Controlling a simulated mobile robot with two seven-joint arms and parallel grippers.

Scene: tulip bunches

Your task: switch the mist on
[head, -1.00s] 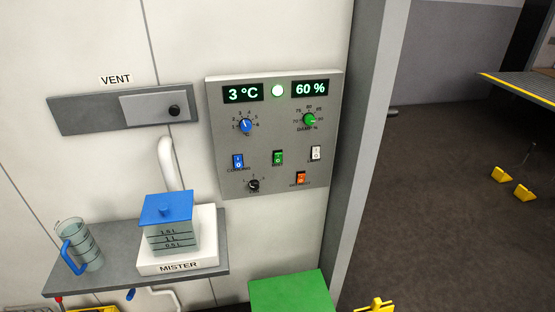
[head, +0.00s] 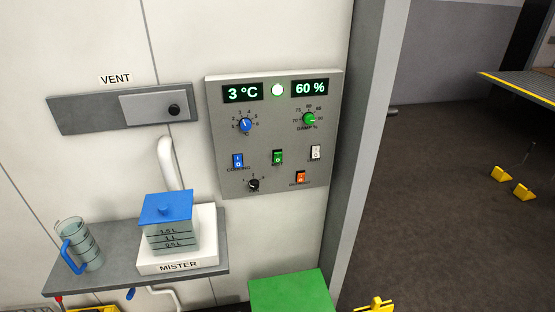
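A green rocker switch (head: 277,157) sits in the middle of the panel. Its label is too small to read surely, and I cannot tell which side is pressed. The mister (head: 178,253) is a white base on the shelf, carrying a clear tank with a blue lid (head: 166,208) and litre marks. Neither of my grippers is in view.
The panel also holds a blue switch (head: 238,160), a white switch (head: 316,153), an orange switch (head: 300,177) and several knobs. A jug (head: 82,246) stands on the shelf left of the mister. A green box top (head: 290,293) is below the panel.

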